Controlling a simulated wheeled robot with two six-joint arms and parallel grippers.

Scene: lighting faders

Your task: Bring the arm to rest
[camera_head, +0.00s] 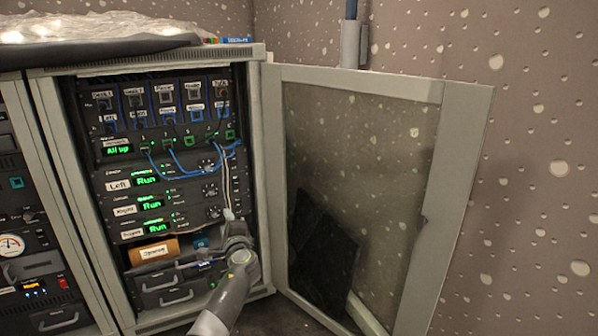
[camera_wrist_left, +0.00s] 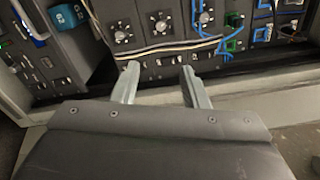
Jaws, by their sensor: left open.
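My left arm (camera_head: 236,281) comes up from the bottom of the head view to the lower right of the open rack. My left gripper (camera_head: 232,222) is in front of the rack, partly hidden by its own wrist. In the left wrist view the two fingers of the left gripper (camera_wrist_left: 159,70) are apart with nothing between them. They point at a panel with knobs and pale cables (camera_wrist_left: 165,47). I cannot tell whether the fingertips touch the cables. My right gripper is not in view.
The rack (camera_head: 155,150) has green displays, blue patch cables (camera_head: 185,175) and drawers (camera_head: 172,297). The glazed door (camera_head: 462,170) stands open to the right, close to my arm. Another cabinet (camera_head: 30,210) adjoins on the left.

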